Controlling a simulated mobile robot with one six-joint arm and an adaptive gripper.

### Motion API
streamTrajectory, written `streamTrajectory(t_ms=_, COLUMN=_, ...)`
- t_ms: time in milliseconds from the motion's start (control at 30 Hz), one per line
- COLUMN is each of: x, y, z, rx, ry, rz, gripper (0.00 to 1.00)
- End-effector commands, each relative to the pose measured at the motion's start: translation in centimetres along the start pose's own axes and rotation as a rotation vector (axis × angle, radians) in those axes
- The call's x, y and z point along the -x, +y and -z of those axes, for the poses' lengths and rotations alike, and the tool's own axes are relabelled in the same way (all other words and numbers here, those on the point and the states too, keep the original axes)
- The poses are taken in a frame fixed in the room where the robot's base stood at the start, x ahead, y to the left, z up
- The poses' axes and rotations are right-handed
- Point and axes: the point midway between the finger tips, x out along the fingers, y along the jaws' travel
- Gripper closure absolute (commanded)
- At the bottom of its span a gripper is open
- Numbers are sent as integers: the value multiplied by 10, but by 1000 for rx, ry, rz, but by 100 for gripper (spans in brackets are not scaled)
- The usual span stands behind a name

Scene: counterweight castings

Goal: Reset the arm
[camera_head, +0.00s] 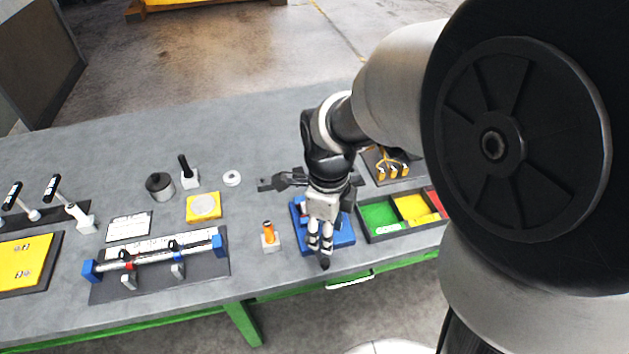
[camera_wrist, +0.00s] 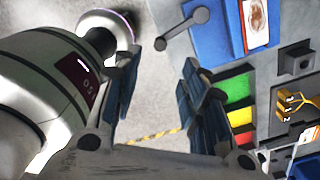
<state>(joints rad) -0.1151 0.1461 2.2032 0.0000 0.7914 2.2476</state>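My arm reaches in from the right of the head view and bends down over the front of the table. My gripper (camera_head: 320,245) hangs over a blue tray (camera_head: 343,236) near the table's front edge and hides part of it. In the wrist view my gripper (camera_wrist: 160,75) has its two dark fingers spread well apart. Only grey surface shows between them, so it holds nothing. The blue tray (camera_wrist: 208,40) lies to the right of the fingers in that view.
The grey table (camera_head: 115,185) carries a tri-coloured bin (camera_head: 378,216), an orange-topped peg (camera_head: 269,232), a yellow block (camera_head: 203,207), a rod fixture (camera_head: 155,260) and a dark round weight (camera_head: 160,186). A yellow hooked piece (camera_head: 388,166) lies beyond the bin. Open floor lies behind the table.

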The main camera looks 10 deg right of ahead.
Motion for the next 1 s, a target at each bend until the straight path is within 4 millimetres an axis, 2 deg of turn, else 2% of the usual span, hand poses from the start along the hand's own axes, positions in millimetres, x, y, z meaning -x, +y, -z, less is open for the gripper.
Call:
streamTrajectory(t_ms=300, x=1, y=0, z=1, rx=11, ry=-2, rz=2, gripper=61)
streamTrajectory(t_ms=367, x=5, y=1, z=2, rx=47, ry=-7, rz=9, gripper=61)
streamTrajectory(t_ms=467, x=20, y=5, z=9, rx=189, ry=-24, rz=37, gripper=61)
streamTrajectory(t_ms=700, x=71, y=28, z=41, rx=813, ry=-38, rz=170, gripper=61)
streamTrajectory(t_ms=900, x=100, y=55, z=71, rx=1365, ry=27, rz=297, gripper=61)
streamTrajectory(t_ms=1000, x=108, y=68, z=84, rx=1619, ry=85, rz=353, gripper=61)
